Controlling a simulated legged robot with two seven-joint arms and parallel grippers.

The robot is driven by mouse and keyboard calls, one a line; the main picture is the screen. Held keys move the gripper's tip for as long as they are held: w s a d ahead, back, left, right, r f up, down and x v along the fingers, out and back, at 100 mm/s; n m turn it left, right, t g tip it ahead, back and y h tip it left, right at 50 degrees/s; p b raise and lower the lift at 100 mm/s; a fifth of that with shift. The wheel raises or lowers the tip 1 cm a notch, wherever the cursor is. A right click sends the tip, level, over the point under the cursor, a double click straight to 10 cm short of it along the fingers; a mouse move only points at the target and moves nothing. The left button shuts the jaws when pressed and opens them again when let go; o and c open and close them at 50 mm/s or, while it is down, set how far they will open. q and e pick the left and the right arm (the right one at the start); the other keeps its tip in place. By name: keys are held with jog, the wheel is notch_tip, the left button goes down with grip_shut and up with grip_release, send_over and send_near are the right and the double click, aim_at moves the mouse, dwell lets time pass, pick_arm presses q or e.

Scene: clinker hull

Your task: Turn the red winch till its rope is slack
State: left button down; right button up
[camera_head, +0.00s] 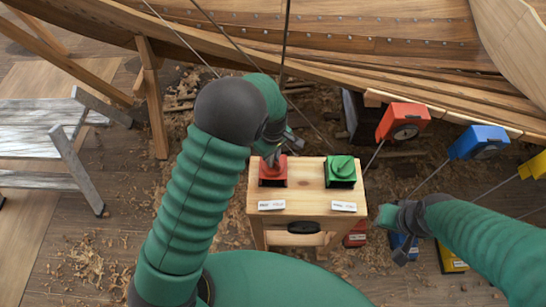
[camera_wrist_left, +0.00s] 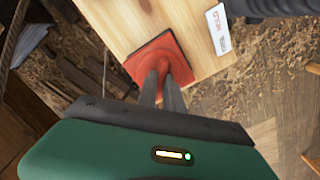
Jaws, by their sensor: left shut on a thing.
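A red fitting with a square base and an upright knob (camera_head: 272,178) sits on the left of a small wooden bench; it also shows in the wrist view (camera_wrist_left: 150,58). My left gripper (camera_head: 277,156) reaches down onto it. In the wrist view its two dark fingers (camera_wrist_left: 163,88) are shut on the red knob. A red box (camera_head: 403,120) hangs at the hull's edge, and a thin rope (camera_head: 374,157) runs down from it. Another red box (camera_head: 356,236) is partly hidden behind the bench. I cannot tell which rope belongs to the knob, nor its tension.
A green fitting (camera_head: 341,172) sits right on the bench (camera_head: 306,198), behind a white label. My right gripper (camera_head: 401,250) hangs right of the bench, its fingers unclear. Blue (camera_head: 479,142) and yellow (camera_head: 535,167) boxes line the hull. A metal step (camera_head: 40,130) stands left.

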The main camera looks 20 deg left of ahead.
pick_arm(q)
jog(key=c, duration=1.5)
grip_release()
jog(key=shift+d, duration=0.1)
notch_tip(320, 180, up, 17)
jog(key=shift+w+f, duration=0.1)
jog(key=s+a+f+m+t, duration=0.1)
jog(key=s+f+m, duration=0.1)
jog(key=s+m, duration=0.2)
jog(key=s+a+f+m, duration=0.2)
jog(key=s+m, duration=0.2)
jog(key=s, duration=0.2)
jog(key=s+a+f+m+t, duration=0.1)
jog(key=s+a+f+m, duration=0.1)
jog(key=s+m, duration=0.2)
jog(key=shift+s+f+t, duration=0.3)
jog(key=shift+s, duration=0.3)
